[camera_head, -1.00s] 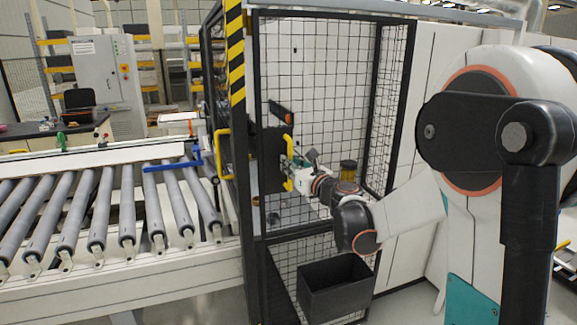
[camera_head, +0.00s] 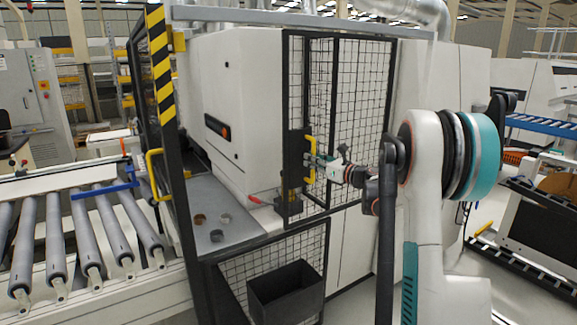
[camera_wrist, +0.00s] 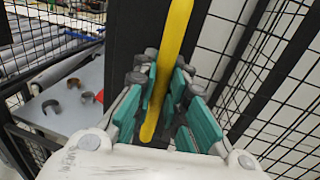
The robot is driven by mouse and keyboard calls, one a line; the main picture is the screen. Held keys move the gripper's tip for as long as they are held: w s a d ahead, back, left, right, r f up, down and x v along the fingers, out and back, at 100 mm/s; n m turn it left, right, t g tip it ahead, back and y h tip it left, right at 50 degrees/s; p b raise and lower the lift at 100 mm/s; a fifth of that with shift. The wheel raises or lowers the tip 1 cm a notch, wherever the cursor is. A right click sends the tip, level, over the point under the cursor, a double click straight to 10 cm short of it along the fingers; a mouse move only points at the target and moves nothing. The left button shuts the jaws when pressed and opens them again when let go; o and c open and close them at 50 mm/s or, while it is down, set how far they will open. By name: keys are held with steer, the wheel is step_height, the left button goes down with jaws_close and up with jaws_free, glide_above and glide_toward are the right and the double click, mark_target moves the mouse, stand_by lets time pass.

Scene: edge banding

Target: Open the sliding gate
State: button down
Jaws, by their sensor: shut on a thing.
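The sliding gate is a black-framed mesh panel with a dark plate (camera_head: 293,163), and it stands slid to the right in the head view. A wide gap is open between it and the striped post (camera_head: 161,68). Its yellow vertical handle (camera_head: 309,143) also fills the middle of the wrist view (camera_wrist: 174,55). My gripper (camera_head: 314,161) is at the handle, its teal fingers closed around it in the wrist view (camera_wrist: 167,104). The fingers partly hide the lower handle.
A white machine housing (camera_head: 240,110) and grey worktop (camera_head: 215,205) show through the gap. A second yellow handle (camera_head: 156,173) is near the post. A black bin (camera_head: 285,294) stands below. The roller conveyor (camera_head: 85,240) is at left.

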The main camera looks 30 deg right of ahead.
steer(key=d, duration=0.8)
steer(key=shift+d, duration=0.3)
steer(key=c, duration=1.6)
jaws_free()
steer(key=s+d, duration=0.2)
steer(key=s, duration=0.9)
steer(key=shift+s+d, duration=0.15)
steer(key=shift+s, duration=0.25)
